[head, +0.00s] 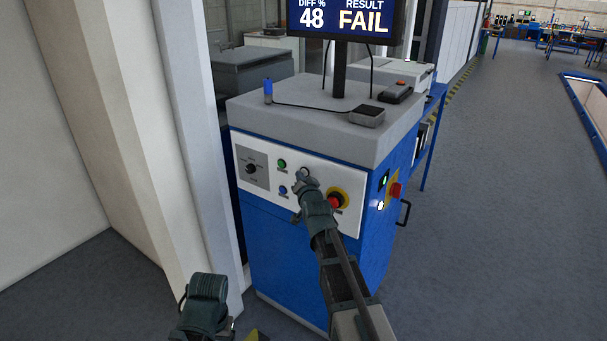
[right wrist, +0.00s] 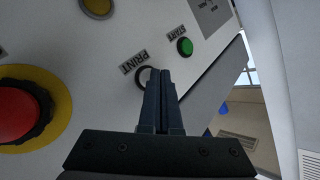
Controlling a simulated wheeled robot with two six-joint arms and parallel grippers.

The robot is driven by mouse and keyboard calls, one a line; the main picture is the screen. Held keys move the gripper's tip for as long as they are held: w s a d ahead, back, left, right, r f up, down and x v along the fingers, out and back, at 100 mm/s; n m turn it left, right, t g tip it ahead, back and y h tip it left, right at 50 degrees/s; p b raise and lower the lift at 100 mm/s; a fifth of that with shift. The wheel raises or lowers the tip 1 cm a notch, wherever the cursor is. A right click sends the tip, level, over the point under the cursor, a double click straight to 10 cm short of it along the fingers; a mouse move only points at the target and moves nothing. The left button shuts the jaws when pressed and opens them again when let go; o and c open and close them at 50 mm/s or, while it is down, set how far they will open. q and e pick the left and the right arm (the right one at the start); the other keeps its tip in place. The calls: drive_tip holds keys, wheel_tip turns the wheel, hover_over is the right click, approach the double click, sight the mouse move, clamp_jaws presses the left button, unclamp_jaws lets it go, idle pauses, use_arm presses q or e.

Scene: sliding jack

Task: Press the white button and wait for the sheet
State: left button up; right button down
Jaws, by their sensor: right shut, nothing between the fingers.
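The white button (head: 305,171) is on the sloped white panel of the blue console, between the green button and the red emergency stop. In the right wrist view, the PRINT label (right wrist: 133,62) sits beside its dark ring (right wrist: 142,77), and my fingers hide most of the button. My right gripper (head: 301,182) is shut and empty, with its fingertips at the button (right wrist: 163,72); I cannot tell whether they touch it. My left arm's end (head: 205,300) is low at the left, its fingers not clear. I see no printed sheet.
The red emergency stop (head: 335,201) on its yellow ring is close to the right gripper. A green START button (right wrist: 185,47) and a blue button (head: 283,190) are nearby. The screen (head: 345,18) reads FAIL. A pale wall column (head: 185,130) stands left; open floor lies right.

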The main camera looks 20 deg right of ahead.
drive_tip(key=shift+w+d, duration=0.3)
drive_tip(key=shift+d, duration=0.05)
idle(0.6)
drive_tip(key=shift+s+a, duration=0.55)
drive_tip(key=shift+a, duration=0.15)
drive_tip(key=shift+s+a, duration=0.8)
drive_tip(key=shift+a, duration=0.2)
drive_tip(key=shift+s+a, duration=0.75)
drive_tip(key=shift+a, duration=0.25)
